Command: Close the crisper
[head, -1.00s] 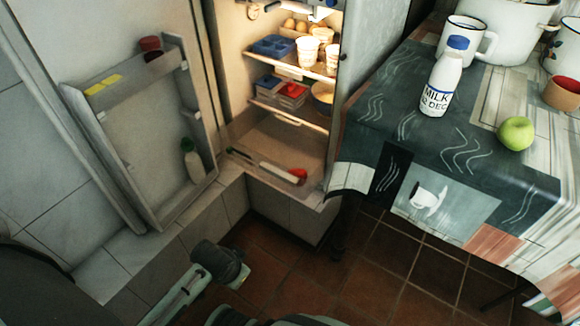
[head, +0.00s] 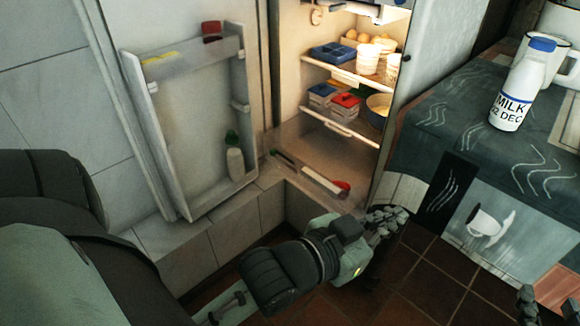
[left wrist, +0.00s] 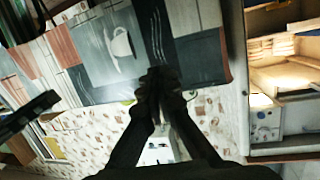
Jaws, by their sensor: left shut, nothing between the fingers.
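The crisper (head: 300,172) is the low compartment at the bottom of the open fridge. Its front has a pale strip, and a red item (head: 342,186) shows at its right end. How far it is pulled out is hard to tell. My left gripper (head: 388,221) is in front of and below the crisper, to its right, apart from it. In the left wrist view my left gripper (left wrist: 160,78) has its fingertips together with nothing between them. My right gripper (head: 529,303) shows only in part at the bottom right edge.
The fridge door (head: 195,125) stands wide open on the left. Shelves above hold eggs, cups and boxes (head: 345,103). A cloth-covered table (head: 440,125) with a milk bottle (head: 520,85) stands on the right. Tiled floor (head: 425,270) is clear between.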

